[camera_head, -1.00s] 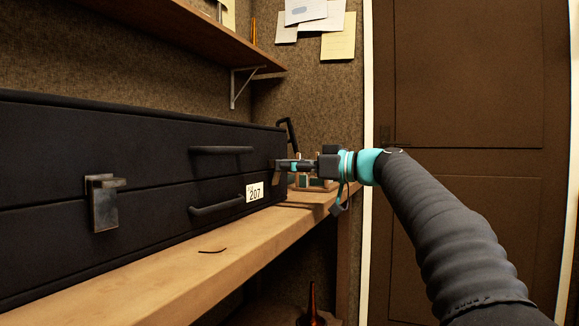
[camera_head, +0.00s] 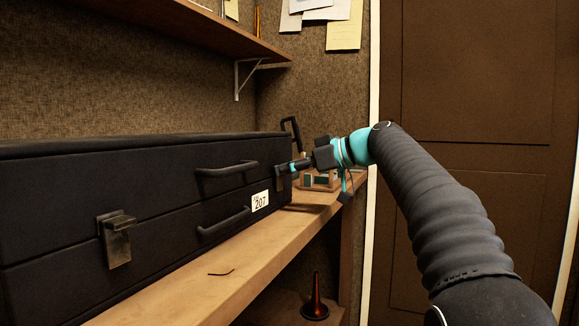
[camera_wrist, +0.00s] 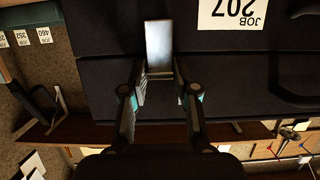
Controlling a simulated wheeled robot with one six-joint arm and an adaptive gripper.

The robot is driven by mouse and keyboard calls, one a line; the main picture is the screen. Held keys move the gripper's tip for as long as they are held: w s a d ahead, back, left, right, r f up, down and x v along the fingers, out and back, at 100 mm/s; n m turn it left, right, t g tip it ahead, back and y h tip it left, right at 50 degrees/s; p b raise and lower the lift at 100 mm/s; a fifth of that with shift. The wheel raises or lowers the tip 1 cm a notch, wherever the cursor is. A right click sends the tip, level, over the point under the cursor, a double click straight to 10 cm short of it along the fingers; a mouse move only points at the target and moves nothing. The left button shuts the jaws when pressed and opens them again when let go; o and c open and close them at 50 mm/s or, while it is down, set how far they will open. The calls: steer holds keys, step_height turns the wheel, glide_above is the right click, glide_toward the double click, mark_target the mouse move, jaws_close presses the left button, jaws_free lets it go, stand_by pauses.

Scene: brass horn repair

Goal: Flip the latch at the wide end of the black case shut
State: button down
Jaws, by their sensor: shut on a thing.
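The black case (camera_head: 60,195) lies on the wooden bench, its front towards me. A metal latch (camera_head: 281,180) is at the right end of its front. In the wrist view this latch (camera_wrist: 159,45) is a pale metal plate, seen upside down. My gripper (camera_head: 288,168) is at that latch, its fingers (camera_wrist: 160,75) on either side of the latch and closed on it. Finger contact is hard to make out. A second latch (camera_head: 117,240), with a hanging plate and projecting top, is near the left of the front.
Two black handles (camera_head: 227,169) and a white 207 label (camera_head: 260,201) lie between the latches. The bench (camera_head: 190,285) has a bare front strip with a small dark curved piece (camera_head: 221,273). A small wooden item (camera_head: 318,181) sits behind my gripper. A shelf (camera_head: 190,25) hangs above.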

steer(key=c, duration=0.9)
jaws_free()
steer(key=shift+a, duration=0.1)
steer(key=v, duration=1.2)
